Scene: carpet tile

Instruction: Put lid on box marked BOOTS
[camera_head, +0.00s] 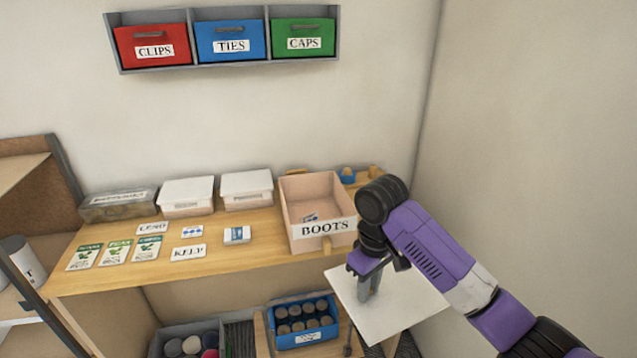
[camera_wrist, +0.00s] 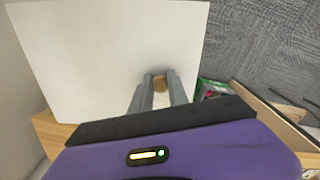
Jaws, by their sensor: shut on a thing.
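The open box marked BOOTS (camera_head: 324,229) is pale wood and stands at the right of the table. Something small and blue-and-white lies inside it. A flat white lid (camera_head: 400,312) is in front of the table's right end, beside and to the lower right of the box, apart from it. My gripper (camera_head: 366,292) is shut on the lid's knob. In the wrist view the white lid (camera_wrist: 100,45) fills the upper left, and its round brown knob (camera_wrist: 160,83) shows between the fingertips of my gripper (camera_wrist: 160,85).
Lidded containers (camera_head: 186,195) stand left of the box, with cards and LEND and KEEP labels (camera_head: 188,252) before them. A blue crate (camera_head: 303,322) of round-topped things is below. Labelled bins (camera_head: 231,42) hang on the wall.

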